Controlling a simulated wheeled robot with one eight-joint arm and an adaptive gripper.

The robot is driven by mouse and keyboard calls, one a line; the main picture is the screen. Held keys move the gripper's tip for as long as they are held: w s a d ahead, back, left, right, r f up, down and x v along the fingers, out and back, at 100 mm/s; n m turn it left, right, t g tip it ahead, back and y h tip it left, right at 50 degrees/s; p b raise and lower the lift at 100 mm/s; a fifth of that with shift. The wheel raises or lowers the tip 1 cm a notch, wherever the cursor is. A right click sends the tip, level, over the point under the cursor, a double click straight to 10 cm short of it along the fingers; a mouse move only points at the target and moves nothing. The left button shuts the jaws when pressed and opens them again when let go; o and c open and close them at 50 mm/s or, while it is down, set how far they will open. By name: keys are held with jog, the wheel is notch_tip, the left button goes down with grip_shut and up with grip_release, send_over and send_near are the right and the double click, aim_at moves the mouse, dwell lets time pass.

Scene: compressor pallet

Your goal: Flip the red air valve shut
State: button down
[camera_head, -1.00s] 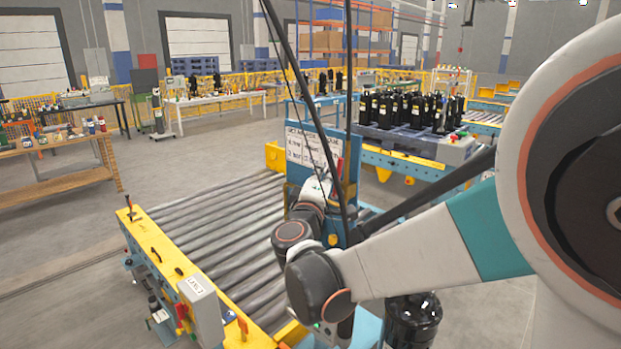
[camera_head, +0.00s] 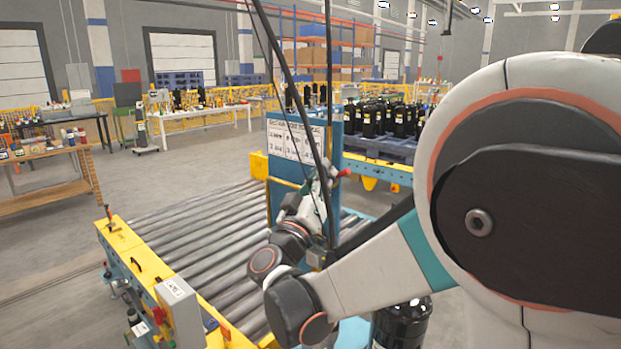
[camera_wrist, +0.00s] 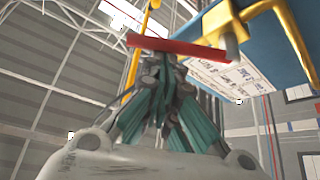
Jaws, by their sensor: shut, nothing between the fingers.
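The red air valve handle (camera_wrist: 178,48) is a flat bar that crosses the wrist view close in front of my fingertips. In the head view the red handle (camera_head: 343,173) shows small at the board's right edge. My gripper (camera_wrist: 160,62) is shut and empty, with its fingertips right by the handle's left half. I cannot tell whether they touch it. In the head view my gripper (camera_head: 326,180) is partly hidden by dark hoses or poles.
The blue board (camera_head: 282,205) carries a white sign (camera_head: 293,142) and stands by the roller conveyor (camera_head: 190,230). A grey control box (camera_head: 180,310) is at the conveyor's near end. Black compressors (camera_head: 385,118) stand on a pallet behind. A black tank (camera_head: 403,325) is below my arm.

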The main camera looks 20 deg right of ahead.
aim_at(338, 177)
jog(key=f+m+g+h, duration=0.1)
jog(key=m, duration=0.1)
jog(key=s+f+m+g+h+b, duration=0.1)
jog(key=m, duration=0.1)
jog(key=d+f+m+g+h+b, duration=0.1)
jog(key=m, duration=0.2)
jog(key=shift+s+h, duration=0.15)
jog(key=shift+h, duration=0.25)
jog(key=shift+b, duration=0.3)
notch_tip(338, 177, up, 5)
jog(key=p, duration=0.3)
jog(key=v, duration=1.1)
jog(key=shift+f, duration=0.35)
jog(key=shift+a, duration=0.15)
